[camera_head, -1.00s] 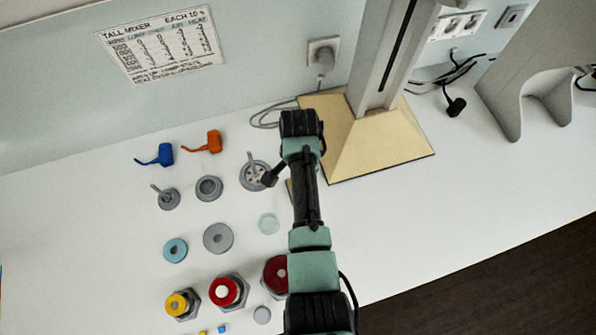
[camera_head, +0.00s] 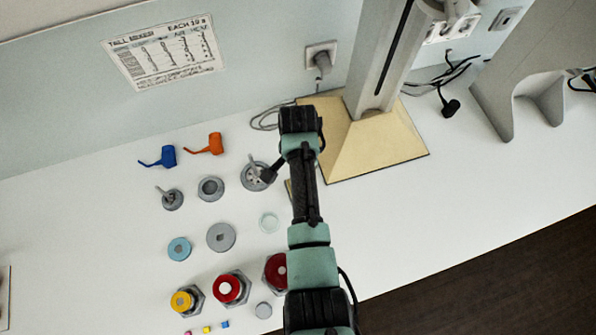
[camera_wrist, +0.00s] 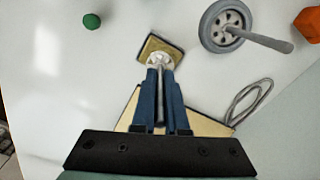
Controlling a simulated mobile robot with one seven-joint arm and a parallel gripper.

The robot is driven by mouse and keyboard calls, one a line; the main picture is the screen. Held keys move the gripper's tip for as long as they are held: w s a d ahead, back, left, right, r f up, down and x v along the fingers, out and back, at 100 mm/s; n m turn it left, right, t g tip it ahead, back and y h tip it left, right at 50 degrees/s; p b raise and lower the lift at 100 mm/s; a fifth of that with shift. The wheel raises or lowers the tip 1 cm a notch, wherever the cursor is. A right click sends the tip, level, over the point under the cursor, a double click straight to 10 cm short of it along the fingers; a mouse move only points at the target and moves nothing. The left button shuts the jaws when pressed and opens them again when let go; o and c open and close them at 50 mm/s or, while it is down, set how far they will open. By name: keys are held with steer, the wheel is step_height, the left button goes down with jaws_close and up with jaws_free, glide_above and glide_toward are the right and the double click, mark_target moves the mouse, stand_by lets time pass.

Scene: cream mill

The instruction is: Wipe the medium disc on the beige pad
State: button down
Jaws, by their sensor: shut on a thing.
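My gripper (camera_wrist: 161,78) is shut on the thin stem of a pale disc with holes, the medium disc (camera_wrist: 154,58). The disc hangs below the blue fingers, over the near edge of the beige pad (camera_wrist: 160,43), a small square with a dark border. I cannot tell whether disc and pad touch. In the head view my arm hides the fingertips and the held disc; only a sliver of the pad (camera_head: 289,188) shows. A larger grey spoked disc with a stem (camera_wrist: 213,35) lies beside the pad, also in the head view (camera_head: 249,176).
A smaller stemmed disc (camera_head: 172,201), a grey ring (camera_head: 210,188), a blue ring (camera_head: 179,249) and red knobs (camera_head: 229,289) stand left of my arm. The mixer's cream base (camera_head: 390,145) and a cable (camera_head: 262,120) are behind. A green ball (camera_wrist: 91,21) lies near the pad.

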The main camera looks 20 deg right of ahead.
stand_by(0.3)
steer(key=shift+r+p, duration=1.55)
steer(key=shift+p, duration=0.1)
steer(key=shift+f, duration=0.1)
